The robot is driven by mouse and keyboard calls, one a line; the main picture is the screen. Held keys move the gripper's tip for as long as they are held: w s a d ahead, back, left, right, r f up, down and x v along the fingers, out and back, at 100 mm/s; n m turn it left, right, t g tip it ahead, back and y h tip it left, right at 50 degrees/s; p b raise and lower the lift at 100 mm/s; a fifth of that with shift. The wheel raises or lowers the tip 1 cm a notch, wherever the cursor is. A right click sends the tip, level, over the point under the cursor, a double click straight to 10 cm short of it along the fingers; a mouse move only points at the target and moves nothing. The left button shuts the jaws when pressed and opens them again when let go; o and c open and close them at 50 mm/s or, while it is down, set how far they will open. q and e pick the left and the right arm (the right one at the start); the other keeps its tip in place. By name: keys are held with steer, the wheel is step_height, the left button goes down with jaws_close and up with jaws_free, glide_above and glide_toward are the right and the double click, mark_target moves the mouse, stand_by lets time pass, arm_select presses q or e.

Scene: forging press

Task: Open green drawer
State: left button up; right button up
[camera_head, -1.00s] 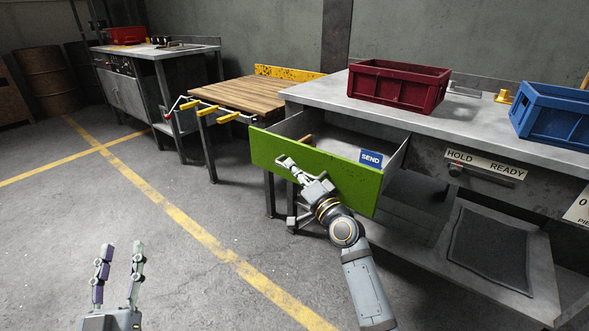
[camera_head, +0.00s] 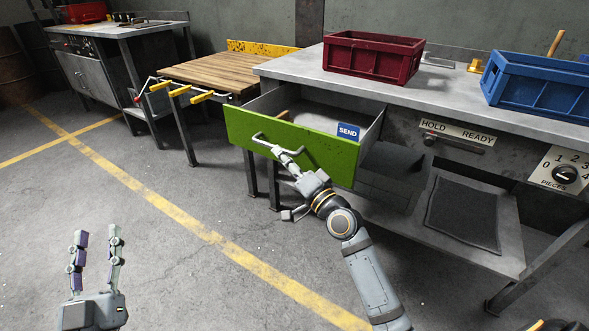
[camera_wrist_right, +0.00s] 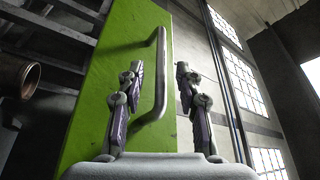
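My right gripper (camera_head: 283,155) is at the handle's right part. In the right wrist view its two fingers (camera_wrist_right: 160,92) are spread apart, with the bar in the gap between them; whether they touch it I cannot tell. My left gripper (camera_head: 96,237) is open and empty above the floor, away from the drawer.
A dark red crate (camera_head: 372,58) and a blue crate (camera_head: 540,85) stand on the workbench top (camera_head: 440,90). A wooden-topped table (camera_head: 205,73) with yellow-handled tools stands left of the drawer. The floor in front is clear.

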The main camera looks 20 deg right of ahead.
steer(key=v, duration=0.6)
steer(key=shift+s, duration=0.15)
